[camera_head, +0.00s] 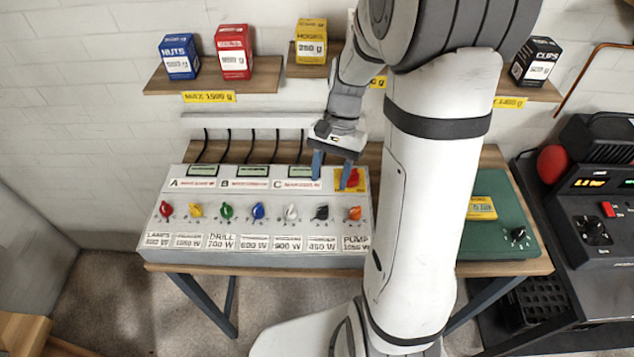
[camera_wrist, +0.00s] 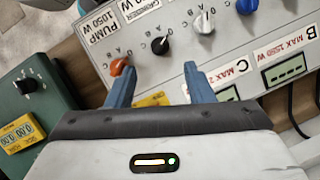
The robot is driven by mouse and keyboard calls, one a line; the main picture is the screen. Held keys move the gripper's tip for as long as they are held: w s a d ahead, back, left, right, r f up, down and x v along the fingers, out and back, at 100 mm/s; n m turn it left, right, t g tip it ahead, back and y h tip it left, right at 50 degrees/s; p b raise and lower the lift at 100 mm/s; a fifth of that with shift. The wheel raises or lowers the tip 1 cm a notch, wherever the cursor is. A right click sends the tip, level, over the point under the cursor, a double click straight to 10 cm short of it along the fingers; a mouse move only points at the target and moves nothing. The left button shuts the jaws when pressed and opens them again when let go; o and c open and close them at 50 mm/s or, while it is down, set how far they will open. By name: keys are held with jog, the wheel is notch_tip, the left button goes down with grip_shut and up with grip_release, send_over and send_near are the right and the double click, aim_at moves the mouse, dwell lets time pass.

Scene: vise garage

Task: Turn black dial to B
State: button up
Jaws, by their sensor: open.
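The black dial (camera_head: 321,212) is second from the right in the row of coloured dials on the grey control panel (camera_head: 190,178). It also shows in the wrist view (camera_wrist: 160,45), just beyond and between my fingertips. Letters ring it; I cannot tell for certain which one it points to. My gripper (camera_head: 331,180) is open and empty, pointing down over the panel's upper right part. In the wrist view, my gripper (camera_wrist: 160,70) has its fingers spread, apart from the black dial.
The orange dial (camera_wrist: 118,66) and white dial (camera_wrist: 203,22) flank the black one closely. A red button (camera_head: 352,177) on a yellow plate sits beside my right finger. A green box (camera_head: 490,240) stands right of the panel. Shelves (camera_head: 215,77) with small boxes hang above.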

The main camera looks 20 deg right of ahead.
aim_at(324, 207)
jog(key=x, duration=0.8)
jog(key=shift+p, duration=0.4)
jog(key=shift+c, duration=0.5)
jog(key=c, duration=0.9)
